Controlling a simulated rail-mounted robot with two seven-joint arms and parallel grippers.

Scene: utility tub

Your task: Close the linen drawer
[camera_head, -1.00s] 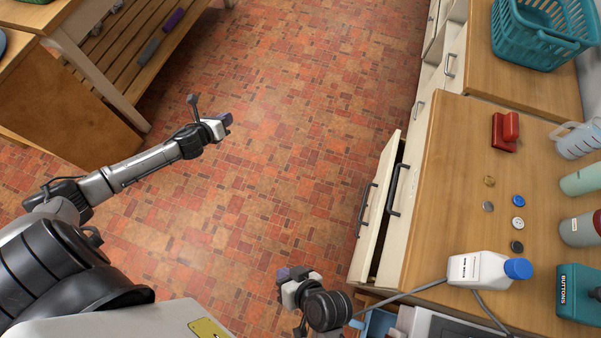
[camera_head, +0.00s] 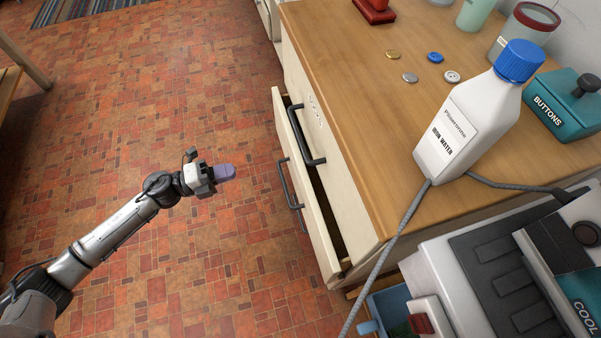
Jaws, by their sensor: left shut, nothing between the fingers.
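The linen drawer (camera_head: 303,187) is a cream drawer front with a dark bar handle (camera_head: 290,197), standing partly open from the wooden-topped cabinet (camera_head: 355,130). A dark gap shows between its front and the cabinet face. Another dark handle (camera_head: 306,137) is on the cabinet face behind it. My left gripper (camera_head: 226,172) is shut and empty over the tiled floor, to the left of the drawer handle and apart from it. My right gripper is not in view.
On the cabinet top are a white iron water bottle (camera_head: 470,120) with a blue cap, several buttons (camera_head: 435,57) and a teal buttons box (camera_head: 565,104). A grey cord (camera_head: 398,232) hangs past the cabinet's near corner. The floor (camera_head: 130,130) left of the drawer is clear.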

